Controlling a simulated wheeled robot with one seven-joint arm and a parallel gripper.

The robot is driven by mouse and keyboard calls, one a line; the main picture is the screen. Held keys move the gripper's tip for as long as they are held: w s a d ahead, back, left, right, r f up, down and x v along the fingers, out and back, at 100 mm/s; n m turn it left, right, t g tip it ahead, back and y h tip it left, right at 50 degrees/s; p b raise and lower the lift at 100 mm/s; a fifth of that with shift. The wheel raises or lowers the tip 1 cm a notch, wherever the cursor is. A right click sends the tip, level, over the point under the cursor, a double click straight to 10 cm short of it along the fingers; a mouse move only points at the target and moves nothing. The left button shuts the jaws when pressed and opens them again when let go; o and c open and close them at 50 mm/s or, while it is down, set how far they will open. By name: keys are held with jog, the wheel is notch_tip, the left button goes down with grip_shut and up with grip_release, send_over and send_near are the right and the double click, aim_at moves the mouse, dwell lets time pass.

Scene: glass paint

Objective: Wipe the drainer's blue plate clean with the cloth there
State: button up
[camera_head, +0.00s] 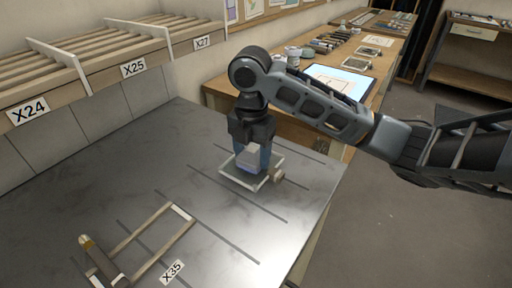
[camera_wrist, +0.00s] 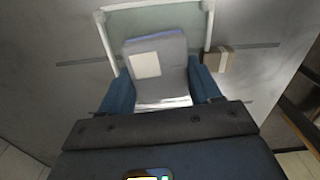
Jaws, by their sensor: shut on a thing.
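My gripper (camera_head: 253,158) is shut on a grey pad (camera_head: 249,160), which may be the cloth. In the wrist view the pad (camera_wrist: 178,62) sits between my blue fingers and has a pale square on its face. Below it a white-edged frame (camera_head: 238,182) lies on the metal table. In the wrist view the frame holds a pale greenish pane (camera_wrist: 130,22). The pad is over this frame; I cannot tell whether it touches the pane. I see no drainer and no plainly blue plate.
A small beige block (camera_head: 277,175) sits at the frame's right edge. Another pale frame (camera_head: 150,228) lies at the front left, by a label X35 (camera_head: 172,271). Slatted racks (camera_head: 95,45) line the left wall. A wooden bench (camera_head: 222,92) with a lit panel (camera_head: 340,82) stands behind.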

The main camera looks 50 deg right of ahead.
aim_at(244, 172)
jog(key=shift+a+p, duration=0.3)
jog(key=shift+a, duration=1.4)
jog(key=shift+d+f+b, duration=0.1)
jog(key=shift+d+b, duration=0.55)
jog(key=shift+d, duration=2.4)
jog(key=shift+r, duration=0.2)
notch_tip(244, 172, up, 5)
jog(key=p, duration=0.4)
